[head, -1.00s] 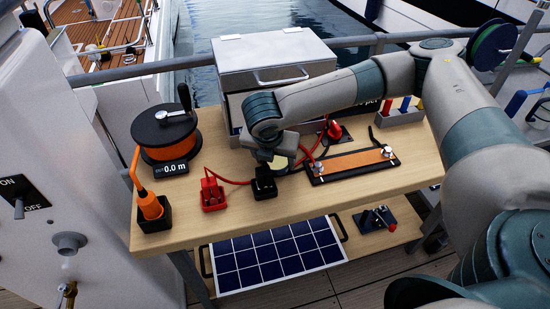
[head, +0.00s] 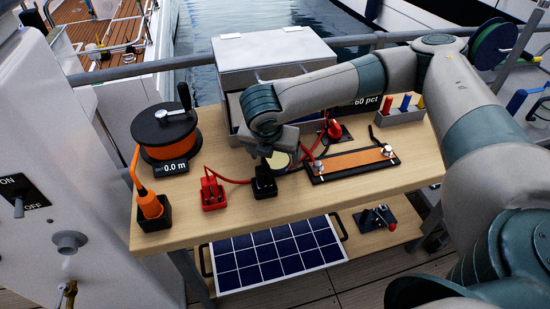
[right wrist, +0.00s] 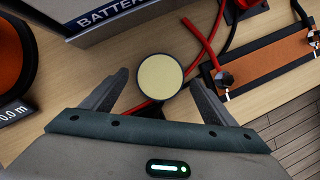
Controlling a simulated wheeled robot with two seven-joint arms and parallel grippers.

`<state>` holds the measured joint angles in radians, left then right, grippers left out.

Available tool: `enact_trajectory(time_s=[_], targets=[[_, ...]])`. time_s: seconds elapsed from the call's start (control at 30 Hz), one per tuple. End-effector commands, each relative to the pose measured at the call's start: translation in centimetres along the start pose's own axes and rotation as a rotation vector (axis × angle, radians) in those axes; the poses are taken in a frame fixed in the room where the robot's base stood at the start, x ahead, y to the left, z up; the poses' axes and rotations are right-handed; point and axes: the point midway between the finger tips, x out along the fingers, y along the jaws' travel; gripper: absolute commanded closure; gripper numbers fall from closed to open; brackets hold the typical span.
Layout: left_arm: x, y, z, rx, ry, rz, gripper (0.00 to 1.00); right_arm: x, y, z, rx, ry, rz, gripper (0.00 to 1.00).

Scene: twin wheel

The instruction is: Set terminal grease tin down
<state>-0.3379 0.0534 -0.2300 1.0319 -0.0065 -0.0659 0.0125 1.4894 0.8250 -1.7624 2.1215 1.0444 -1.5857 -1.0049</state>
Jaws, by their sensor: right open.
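The terminal grease tin (head: 280,160) is a small round tin with a cream lid and dark rim. It stands upright on the wooden bench, and its lid also shows in the right wrist view (right wrist: 160,80). My right gripper (head: 267,152) is just above and beside the tin. In the right wrist view its two fingers (right wrist: 158,90) are spread wide on either side of the tin, with visible gaps. The tin's side is mostly hidden. My left gripper is in neither view.
A black socket block (head: 264,182) and a red one (head: 212,190) stand close in front. A grey battery box (head: 275,55) is behind. An orange cable reel (head: 165,135) stands left, an orange strip board (head: 352,160) right. Red and black cables run near the tin.

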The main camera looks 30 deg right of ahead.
Motion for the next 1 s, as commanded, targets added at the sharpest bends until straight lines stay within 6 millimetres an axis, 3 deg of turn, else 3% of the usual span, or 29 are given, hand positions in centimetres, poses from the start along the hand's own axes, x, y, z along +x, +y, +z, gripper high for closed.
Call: enact_trajectory(time_s=[0.5, 0.7, 1.0], targets=[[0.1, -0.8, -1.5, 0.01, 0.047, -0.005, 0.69, -8.6, 0.1, 0.0, -0.002, 0.0, 0.003, 0.2], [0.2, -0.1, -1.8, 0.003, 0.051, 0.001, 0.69, -10.1, 0.0, 0.0, -0.001, 0.0, 0.001, 0.2], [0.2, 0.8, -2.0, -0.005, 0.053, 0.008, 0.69, -10.3, 0.0, 0.0, -0.001, 0.0, 0.0, 0.2]])
